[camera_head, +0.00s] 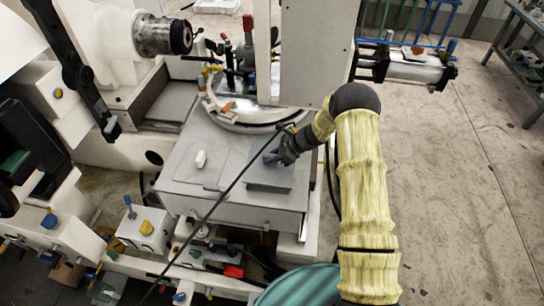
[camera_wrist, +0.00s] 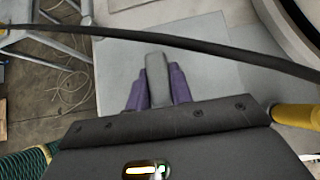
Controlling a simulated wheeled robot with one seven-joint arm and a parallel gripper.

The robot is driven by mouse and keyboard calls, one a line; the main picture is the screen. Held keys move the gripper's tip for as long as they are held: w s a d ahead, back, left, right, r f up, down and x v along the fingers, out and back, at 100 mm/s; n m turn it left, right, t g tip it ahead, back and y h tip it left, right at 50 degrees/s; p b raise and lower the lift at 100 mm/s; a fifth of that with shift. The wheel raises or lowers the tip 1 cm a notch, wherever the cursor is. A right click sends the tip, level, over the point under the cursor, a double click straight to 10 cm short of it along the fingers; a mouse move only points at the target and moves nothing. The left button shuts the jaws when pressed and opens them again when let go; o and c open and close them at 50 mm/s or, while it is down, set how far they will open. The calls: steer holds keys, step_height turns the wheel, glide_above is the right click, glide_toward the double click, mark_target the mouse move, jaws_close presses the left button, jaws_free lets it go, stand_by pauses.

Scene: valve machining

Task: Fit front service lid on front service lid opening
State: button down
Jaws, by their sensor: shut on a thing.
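My gripper (camera_head: 272,156) is over the right part of the grey housing top in the head view. In the wrist view its purple fingers (camera_wrist: 157,90) are shut on the grey upright handle (camera_wrist: 156,66) of a flat light-grey plate, which I take for the front service lid (camera_wrist: 205,50). In the head view the lid (camera_head: 268,178) is a darker grey square at or just above the housing top (camera_head: 187,183). I cannot tell whether it touches. The lid opening is not clearly visible and may be hidden under the lid.
A black cable (camera_head: 222,198) crosses in front of the housing and also crosses the wrist view (camera_wrist: 200,44). A round metal table (camera_head: 240,119) and white column (camera_head: 317,50) stand behind.

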mark_target(273, 166)
steer(key=shift+f+b, duration=1.05)
steer(key=shift+f, duration=0.55)
steer(key=shift+f+b, duration=1.05)
steer(key=shift+b, duration=0.15)
stand_by(1.0)
steer(key=c, duration=1.2)
jaws_free()
steer(key=shift+o, duration=0.2)
steer(key=shift+d, duration=0.1)
steer(key=b+v, duration=0.4)
steer(key=v, duration=1.3)
steer(key=shift+r, duration=0.15)
